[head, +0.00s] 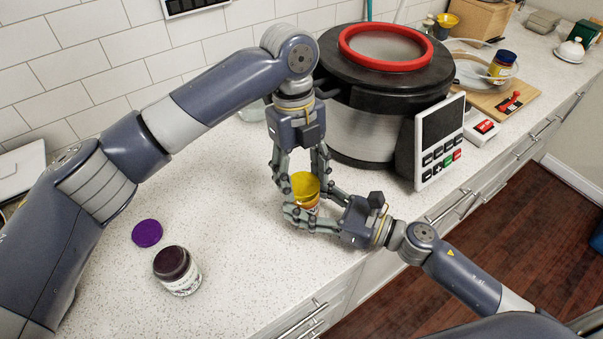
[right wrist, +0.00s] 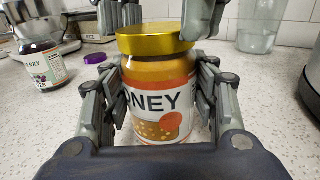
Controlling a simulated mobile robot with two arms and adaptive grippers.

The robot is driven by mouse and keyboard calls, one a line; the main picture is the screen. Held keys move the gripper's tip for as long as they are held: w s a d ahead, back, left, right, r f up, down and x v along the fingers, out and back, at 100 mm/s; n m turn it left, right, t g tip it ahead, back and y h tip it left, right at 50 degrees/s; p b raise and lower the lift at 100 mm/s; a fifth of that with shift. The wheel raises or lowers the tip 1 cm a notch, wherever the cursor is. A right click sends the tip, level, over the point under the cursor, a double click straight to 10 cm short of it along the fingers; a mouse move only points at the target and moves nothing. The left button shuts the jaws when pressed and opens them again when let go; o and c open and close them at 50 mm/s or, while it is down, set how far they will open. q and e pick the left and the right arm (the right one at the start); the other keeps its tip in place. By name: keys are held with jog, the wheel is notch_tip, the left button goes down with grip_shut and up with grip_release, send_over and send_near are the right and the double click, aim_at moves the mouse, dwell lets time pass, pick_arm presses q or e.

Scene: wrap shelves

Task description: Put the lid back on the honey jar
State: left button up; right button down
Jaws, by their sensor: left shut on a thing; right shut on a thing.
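The honey jar (right wrist: 160,98) stands upright in the right wrist view, its white label facing me. My right gripper (right wrist: 158,82) is shut around its body. The yellow lid (head: 305,184) is at the jar's mouth, and in the right wrist view the gold lid (right wrist: 155,41) looks close to level on top. A small gap or misfit under its rim cannot be ruled out. My left gripper (head: 301,178) reaches down from above and is shut on the lid, with its fingers on both sides. In the head view the fingers hide most of the jar.
An open dark jam jar (head: 178,270) and a purple lid (head: 147,233) sit on the counter at left. A large cooker (head: 362,125) with a control panel (head: 440,140) stands close behind my grippers. The counter's front edge is near my right arm.

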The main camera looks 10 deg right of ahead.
pick_arm(q)
jog(key=m, duration=0.5)
jog(key=shift+d+y, duration=0.1)
jog(key=shift+y, duration=0.3)
jog(key=m, duration=0.3)
jog(key=m+y, duration=0.1)
jog(key=m, duration=0.4)
jog(key=shift+d, duration=0.1)
jog(key=m+t, duration=0.1)
jog(key=m, duration=0.3)
jog(key=shift+m, duration=0.3)
jog(key=o, duration=0.7)
jog(key=shift+s, duration=0.1)
jog(key=shift+d, duration=0.1)
